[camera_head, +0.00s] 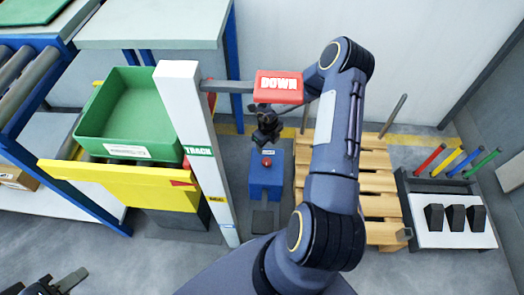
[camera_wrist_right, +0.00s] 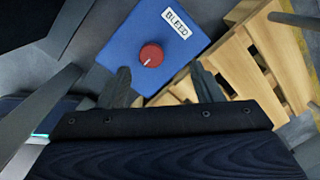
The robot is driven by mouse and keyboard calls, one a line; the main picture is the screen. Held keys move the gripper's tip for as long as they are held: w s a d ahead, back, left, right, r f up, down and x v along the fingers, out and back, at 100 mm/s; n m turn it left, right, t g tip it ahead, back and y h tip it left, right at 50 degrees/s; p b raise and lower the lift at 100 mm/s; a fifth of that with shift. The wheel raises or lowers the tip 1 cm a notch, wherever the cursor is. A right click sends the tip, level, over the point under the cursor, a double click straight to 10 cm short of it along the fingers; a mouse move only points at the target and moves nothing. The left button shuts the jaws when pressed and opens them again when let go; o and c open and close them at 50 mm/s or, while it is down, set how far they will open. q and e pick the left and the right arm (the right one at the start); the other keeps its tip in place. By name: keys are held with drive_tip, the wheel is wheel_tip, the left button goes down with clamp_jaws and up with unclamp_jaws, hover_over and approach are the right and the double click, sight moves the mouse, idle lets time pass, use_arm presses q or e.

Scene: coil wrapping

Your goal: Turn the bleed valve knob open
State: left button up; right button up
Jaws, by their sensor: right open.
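The bleed valve is a red round knob (camera_head: 267,162) on a blue box (camera_head: 265,184) at the centre of the head view. In the right wrist view the knob (camera_wrist_right: 151,55) has a white pointer mark, beside a BLEED label (camera_wrist_right: 175,22) on the blue box (camera_wrist_right: 120,45). My right gripper (camera_head: 266,138) is above the box, pointing down. In the wrist view its two fingers (camera_wrist_right: 160,72) are apart, with nothing between them; the knob lies just beyond the tips. My left gripper (camera_head: 52,284) is at the bottom left corner, far from the valve and partly cut off.
A white post (camera_head: 187,115) with a red DOWN block (camera_head: 278,87) on its arm stands close to my right arm. A green bin (camera_head: 132,112) sits on a yellow support at left. A wooden pallet (camera_head: 376,205) and coloured-rod rack (camera_head: 452,226) are at right.

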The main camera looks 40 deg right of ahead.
sight(267, 161)
drive_tip(key=f, duration=0.1)
drive_tip(key=s, duration=0.1)
drive_tip(key=f, duration=0.1)
drive_tip(key=shift+s+a+f+m+g, duration=0.15)
drive_tip(key=shift+a+f+m+g, duration=0.15)
drive_tip(key=shift+a+m+g, duration=0.1)
wheel_tip(267, 161, down, 7)
drive_tip(key=b, duration=0.3)
drive_tip(key=shift+r, duration=0.1)
drive_tip(key=c, duration=1)
